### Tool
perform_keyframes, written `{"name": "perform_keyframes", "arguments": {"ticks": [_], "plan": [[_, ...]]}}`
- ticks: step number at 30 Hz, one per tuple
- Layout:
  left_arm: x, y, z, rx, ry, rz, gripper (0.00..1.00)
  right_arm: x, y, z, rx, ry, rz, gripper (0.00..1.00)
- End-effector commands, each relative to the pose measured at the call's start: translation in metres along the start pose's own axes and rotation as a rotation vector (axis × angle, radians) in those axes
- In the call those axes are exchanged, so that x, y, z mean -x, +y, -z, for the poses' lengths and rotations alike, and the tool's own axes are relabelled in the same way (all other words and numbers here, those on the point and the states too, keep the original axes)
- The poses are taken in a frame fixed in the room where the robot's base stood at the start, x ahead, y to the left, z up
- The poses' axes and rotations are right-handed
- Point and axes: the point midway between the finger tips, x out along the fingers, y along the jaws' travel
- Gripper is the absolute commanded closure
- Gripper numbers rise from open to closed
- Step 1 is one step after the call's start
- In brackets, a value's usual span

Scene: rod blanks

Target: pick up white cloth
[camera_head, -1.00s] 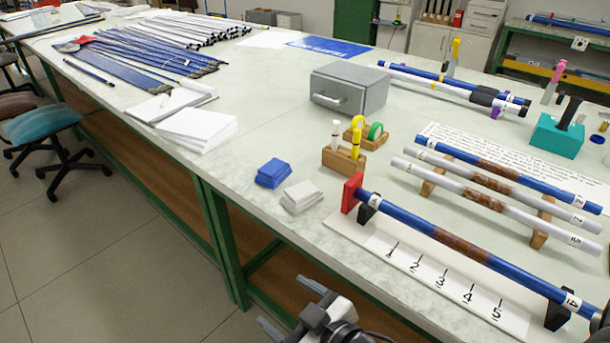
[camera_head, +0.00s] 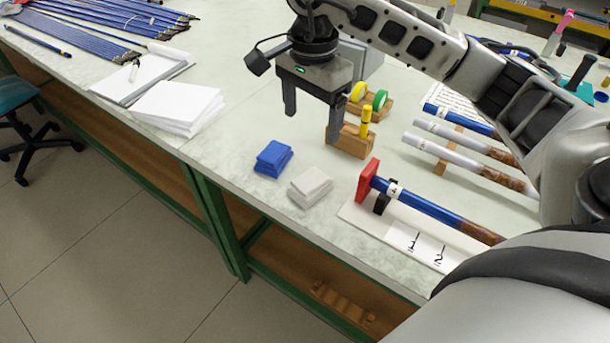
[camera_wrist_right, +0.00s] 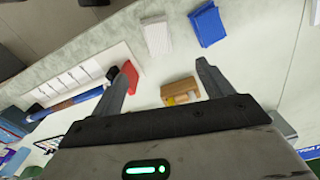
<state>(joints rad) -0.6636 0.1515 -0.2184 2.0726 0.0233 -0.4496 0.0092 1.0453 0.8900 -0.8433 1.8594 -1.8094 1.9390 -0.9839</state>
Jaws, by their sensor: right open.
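The white cloth (camera_head: 310,186) lies folded in a small stack on the table near its front edge, just right of the folded blue cloth (camera_head: 273,158). My right gripper (camera_head: 312,126) is open and empty, held above the table behind the two cloths, with its fingers pointing down. In the right wrist view the white cloth (camera_wrist_right: 157,37) lies beyond the open fingers (camera_wrist_right: 166,76), beside the blue cloth (camera_wrist_right: 207,24). No gripper touches either cloth. My left gripper is not in view.
A wooden marker holder (camera_head: 350,142) stands close to my right gripper. A red end stop (camera_head: 367,181) and a blue rod (camera_head: 425,206) on a numbered board are right of the white cloth. Stacked white paper (camera_head: 178,106) lies left. Bare table surrounds the cloths' left side.

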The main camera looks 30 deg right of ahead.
Motion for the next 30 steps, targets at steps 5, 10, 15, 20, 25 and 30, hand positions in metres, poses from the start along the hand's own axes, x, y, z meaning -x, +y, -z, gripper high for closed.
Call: {"name": "perform_keyframes", "arguments": {"ticks": [5,10,15,20,25,30], "plan": [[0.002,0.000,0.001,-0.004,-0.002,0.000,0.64,-0.033,0.002,0.001,-0.001,0.006,-0.009,0.21],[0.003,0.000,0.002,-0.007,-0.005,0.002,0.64,-0.070,0.002,0.001,-0.001,0.004,-0.008,0.21],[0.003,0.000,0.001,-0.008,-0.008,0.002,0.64,-0.095,0.002,0.000,0.000,0.004,-0.005,0.21],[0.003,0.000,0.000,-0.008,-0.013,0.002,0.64,-0.104,0.002,0.000,0.000,0.004,-0.003,0.21],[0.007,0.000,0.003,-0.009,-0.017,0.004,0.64,-0.125,0.004,-0.003,0.000,0.000,-0.006,0.21],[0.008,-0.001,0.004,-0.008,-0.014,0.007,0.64,-0.148,0.004,-0.003,-0.001,0.002,-0.003,0.21]]}}
